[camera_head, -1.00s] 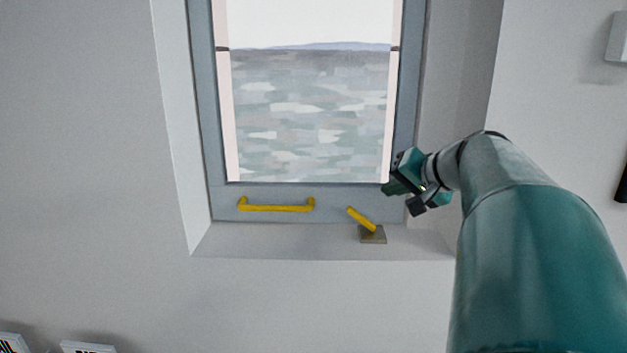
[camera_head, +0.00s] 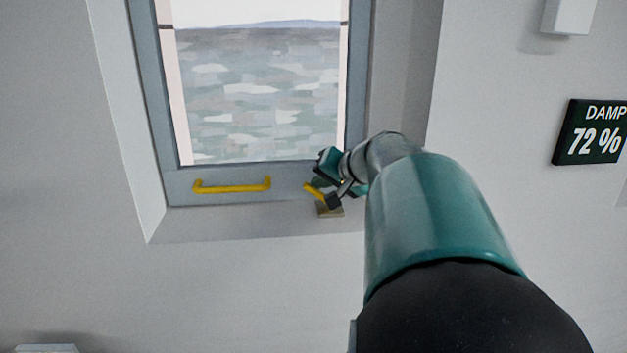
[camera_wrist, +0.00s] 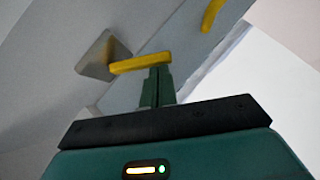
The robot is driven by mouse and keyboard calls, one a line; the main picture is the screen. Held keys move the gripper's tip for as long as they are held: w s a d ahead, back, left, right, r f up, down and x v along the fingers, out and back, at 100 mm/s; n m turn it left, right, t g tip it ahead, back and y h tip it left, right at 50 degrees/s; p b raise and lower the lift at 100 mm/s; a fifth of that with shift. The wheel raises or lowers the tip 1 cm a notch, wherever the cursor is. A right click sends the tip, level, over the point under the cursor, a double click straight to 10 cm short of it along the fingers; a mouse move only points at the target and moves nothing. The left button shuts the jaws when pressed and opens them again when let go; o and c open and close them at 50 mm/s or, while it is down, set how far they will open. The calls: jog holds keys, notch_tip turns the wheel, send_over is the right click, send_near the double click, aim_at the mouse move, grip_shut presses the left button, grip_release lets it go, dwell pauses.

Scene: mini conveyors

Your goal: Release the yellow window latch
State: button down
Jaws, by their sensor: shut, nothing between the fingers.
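The yellow latch (camera_head: 314,192) is a short bar tilted up to the left from a small grey base plate (camera_head: 329,210) on the sill, at the window's lower right. In the wrist view the latch (camera_wrist: 141,63) runs from its grey plate (camera_wrist: 103,56) across the tips of my fingers. My gripper (camera_head: 326,184) is shut and empty beside the latch. In the wrist view its green fingertips (camera_wrist: 158,72) are together right at the bar's free end, seemingly against it; contact is not certain.
A fixed yellow handle (camera_head: 232,186) is on the lower window frame (camera_head: 190,178), left of the latch; its end shows in the wrist view (camera_wrist: 211,15). The recess wall stands close on the right. A dark humidity sign (camera_head: 592,132) hangs on the right wall.

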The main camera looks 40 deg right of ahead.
jog(key=shift+w+a+f+g+h, duration=0.3)
jog(key=shift+a+f, duration=0.05)
jog(key=shift+a, duration=0.1)
jog(key=shift+w+a+f, duration=0.1)
jog(key=shift+a+f, duration=0.15)
jog(key=shift+f, duration=0.05)
jog(key=shift+a+f+n, duration=0.15)
jog(key=shift+n, duration=0.15)
jog(key=shift+s+d, duration=0.25)
jog(key=shift+d, duration=0.45)
jog(key=shift+d+r, duration=0.15)
jog(key=shift+r, duration=0.35)
jog(key=w+d+r+v, duration=0.1)
jog(key=r+v, duration=0.1)
jog(key=v, duration=1)
jog(key=shift+r, duration=0.3)
jog(key=shift+a, duration=0.1)
